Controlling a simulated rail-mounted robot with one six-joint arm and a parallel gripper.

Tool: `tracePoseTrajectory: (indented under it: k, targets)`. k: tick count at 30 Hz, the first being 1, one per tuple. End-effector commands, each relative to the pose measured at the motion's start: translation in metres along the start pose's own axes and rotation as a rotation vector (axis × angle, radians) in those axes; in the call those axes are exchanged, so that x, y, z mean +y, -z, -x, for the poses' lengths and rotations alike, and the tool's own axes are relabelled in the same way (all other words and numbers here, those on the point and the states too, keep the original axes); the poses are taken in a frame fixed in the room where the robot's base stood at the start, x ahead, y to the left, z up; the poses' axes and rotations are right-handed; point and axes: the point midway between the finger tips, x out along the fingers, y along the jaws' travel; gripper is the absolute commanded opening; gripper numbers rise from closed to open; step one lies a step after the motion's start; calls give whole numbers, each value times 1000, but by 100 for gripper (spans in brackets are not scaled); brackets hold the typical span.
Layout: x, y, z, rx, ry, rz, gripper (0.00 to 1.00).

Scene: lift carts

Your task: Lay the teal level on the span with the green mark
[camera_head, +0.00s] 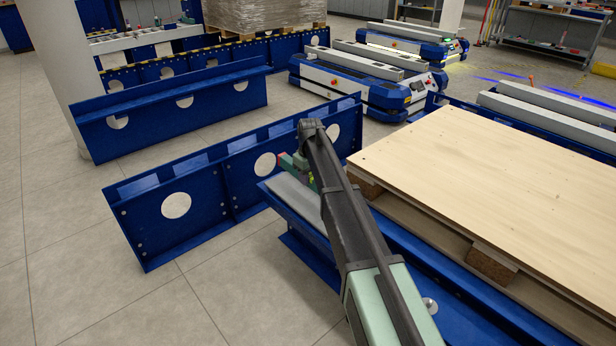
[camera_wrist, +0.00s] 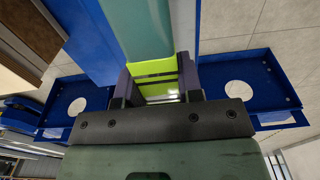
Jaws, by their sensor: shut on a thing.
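My gripper (camera_wrist: 157,82) is shut on the teal level (camera_wrist: 140,28), with a dark finger on each side of its yellow-green middle part (camera_wrist: 156,78). In the head view my arm mostly hides the level; a small green piece (camera_head: 301,163) with a red end shows beside my gripper. Below it lies a grey-topped blue beam (camera_head: 293,196), also partly visible in the wrist view (camera_wrist: 184,25). I cannot tell whether the level touches that beam. I cannot make out a green mark on any span.
A blue crossbeam with round holes (camera_head: 228,187) stands just behind my gripper. A wooden board on a pallet (camera_head: 480,165) stands close on the right. Another blue beam (camera_head: 160,112) and white-and-blue carts (camera_head: 345,76) stand farther back. The left floor is clear.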

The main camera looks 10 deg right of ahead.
Motion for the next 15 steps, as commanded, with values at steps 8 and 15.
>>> tracePoseTrajectory:
  k: [8,15]
  targets:
    - [0,0,-13,0,0,1,3]
    - [0,-1,-50,0,0,2,3]
